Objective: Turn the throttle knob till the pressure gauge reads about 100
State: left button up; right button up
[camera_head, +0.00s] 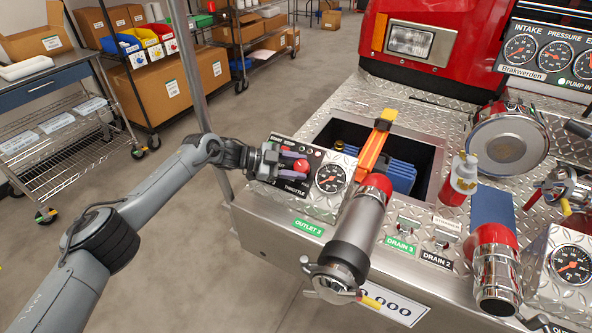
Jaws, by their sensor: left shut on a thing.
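The red throttle knob (301,166) sits on a dark panel above the white word THROTTLE, on the diamond-plate bumper. My left gripper (291,164) comes in from the left and is shut on this knob, with one finger above it and one below it in the picture. The fingers hide part of the knob. The pressure gauge (556,57) is on the panel at the upper right, between the intake gauge (519,49) and a cut-off gauge; its needle is too small to read surely. My right gripper is not in view.
A small gauge (331,178) stands just right of the throttle panel. A capped outlet pipe (357,230) juts forward beside it. An open bumper well (432,155) holds blue things, with an orange-yellow tool (376,143) across it.

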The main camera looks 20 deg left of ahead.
aim_at(296, 165)
pick_arm(q)
jog(key=o, duration=1.1)
jog(key=shift+c, duration=0.2)
jog(key=shift+r, duration=0.15)
notch_tip(296, 165, up, 4)
jog(key=shift+r+p, duration=0.25)
jog(key=shift+p, duration=0.8)
jog(key=s+d+r+p, duration=0.2)
jog(key=d+r, duration=0.4)
jog(key=d, duration=0.5)
jog(key=shift+s+d+p, duration=0.2)
jog(key=shift+s+p, duration=0.15)
jog(key=shift+p, duration=0.35)
jog(key=shift+r, duration=0.1)
jog(key=shift+c, duration=0.2)
